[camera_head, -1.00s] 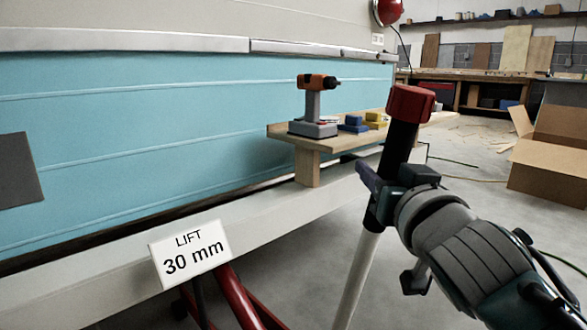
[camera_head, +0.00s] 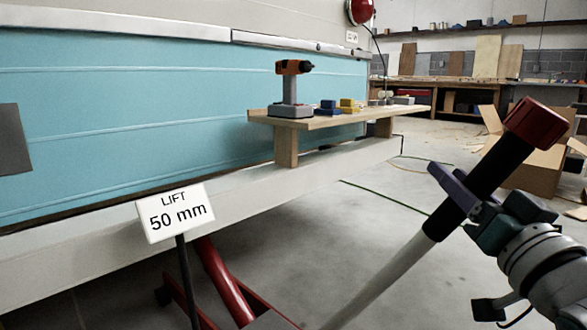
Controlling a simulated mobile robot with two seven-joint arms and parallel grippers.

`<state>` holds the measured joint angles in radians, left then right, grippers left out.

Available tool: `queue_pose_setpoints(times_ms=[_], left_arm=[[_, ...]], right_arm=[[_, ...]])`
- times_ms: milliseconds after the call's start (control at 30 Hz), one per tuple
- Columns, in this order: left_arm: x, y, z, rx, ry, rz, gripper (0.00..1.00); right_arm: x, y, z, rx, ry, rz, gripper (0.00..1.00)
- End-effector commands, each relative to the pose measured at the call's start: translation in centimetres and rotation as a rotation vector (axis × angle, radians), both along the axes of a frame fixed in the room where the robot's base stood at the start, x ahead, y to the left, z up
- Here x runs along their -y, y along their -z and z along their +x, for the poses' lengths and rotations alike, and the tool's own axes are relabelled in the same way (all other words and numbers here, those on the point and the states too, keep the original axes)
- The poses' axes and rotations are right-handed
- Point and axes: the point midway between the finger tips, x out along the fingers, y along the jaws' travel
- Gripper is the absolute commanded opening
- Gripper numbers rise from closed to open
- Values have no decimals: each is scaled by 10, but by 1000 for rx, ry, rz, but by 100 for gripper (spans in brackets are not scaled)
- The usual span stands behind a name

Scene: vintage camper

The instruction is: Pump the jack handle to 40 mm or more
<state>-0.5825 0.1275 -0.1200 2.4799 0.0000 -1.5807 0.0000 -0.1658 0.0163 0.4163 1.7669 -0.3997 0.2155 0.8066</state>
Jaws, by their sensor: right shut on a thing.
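The jack handle (camera_head: 385,279) is a pale pole with a black grip and a red end cap (camera_head: 536,123). It leans well over to the right. My right gripper (camera_head: 468,207) is shut around the black grip below the cap. The red jack (camera_head: 222,279) stands low beside the camper's white sill, its lower part cut off by the bottom edge. The white lift sign (camera_head: 175,213) on a dark post reads "LIFT 50 mm". My left gripper is not in view.
The turquoise camper side (camera_head: 180,110) fills the left. A wooden shelf (camera_head: 360,120) juts from it with an orange drill (camera_head: 293,68) and small blue and yellow items. An open cardboard box (camera_head: 535,170) stands behind the handle. Concrete floor between is mostly clear.

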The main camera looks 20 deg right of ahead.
Motion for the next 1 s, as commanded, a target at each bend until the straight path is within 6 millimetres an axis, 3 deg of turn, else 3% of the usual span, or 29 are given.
queue_pose_setpoints(times_ms=[33,200,400,600,967,1000], left_arm=[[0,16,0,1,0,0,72],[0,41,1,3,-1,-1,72],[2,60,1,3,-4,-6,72],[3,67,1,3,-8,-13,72],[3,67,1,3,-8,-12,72],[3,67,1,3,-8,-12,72]], right_arm=[[6,16,-15,26,1,4,0],[22,40,-56,111,0,39,0],[35,59,-85,178,-1,66,0],[40,66,-98,206,-2,81,0],[42,71,-100,199,4,92,0],[42,71,-100,198,4,92,42]])
